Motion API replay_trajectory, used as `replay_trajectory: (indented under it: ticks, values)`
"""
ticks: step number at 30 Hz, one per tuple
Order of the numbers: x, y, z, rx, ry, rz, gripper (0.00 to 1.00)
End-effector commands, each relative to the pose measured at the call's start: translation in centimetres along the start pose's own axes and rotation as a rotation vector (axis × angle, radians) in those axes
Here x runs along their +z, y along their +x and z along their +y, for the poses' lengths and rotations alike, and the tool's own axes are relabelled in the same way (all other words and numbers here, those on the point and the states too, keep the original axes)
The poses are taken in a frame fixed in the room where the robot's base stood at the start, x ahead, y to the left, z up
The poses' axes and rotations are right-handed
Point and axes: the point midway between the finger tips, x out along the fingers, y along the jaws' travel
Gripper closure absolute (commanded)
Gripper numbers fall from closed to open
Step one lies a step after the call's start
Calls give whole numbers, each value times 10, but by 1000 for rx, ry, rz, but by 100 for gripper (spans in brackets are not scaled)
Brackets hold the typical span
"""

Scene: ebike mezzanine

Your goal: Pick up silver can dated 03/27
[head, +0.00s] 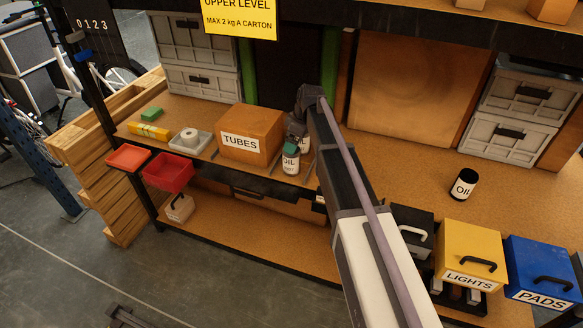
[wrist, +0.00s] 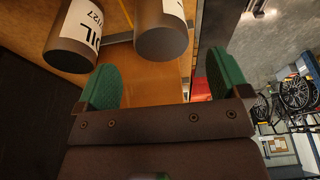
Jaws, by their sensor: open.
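A can labelled OIL (head: 290,167) stands near the front edge of the shelf, right of the TUBES box, partly hidden by my gripper (head: 297,140). In the wrist view, a grey-brown can (wrist: 162,38) is ahead of the gap between the green fingertips of my gripper (wrist: 160,82). Its white label is mostly cut off, so its date cannot be read. A second can (wrist: 78,48) is to its left; its label shows OIL and a date ending in 27. My gripper is open and empty, apart from both cans.
The TUBES box (head: 250,134) stands close left of my gripper. A dark OIL can (head: 464,186) stands far right on clear board. Red trays (head: 168,172) hang at the left front edge. Yellow (head: 469,255) and blue (head: 541,272) boxes are at front right.

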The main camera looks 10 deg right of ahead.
Motion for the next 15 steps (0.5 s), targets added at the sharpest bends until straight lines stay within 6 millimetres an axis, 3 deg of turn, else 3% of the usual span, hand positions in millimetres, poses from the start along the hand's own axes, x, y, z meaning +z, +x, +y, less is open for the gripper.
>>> replay_trajectory:
  ticks: [1,8,15]
  values:
    - [2,19,0,0,0,0,6]
    - [1,24,0,0,0,0,6]
    - [4,70,-2,0,0,-1,6]
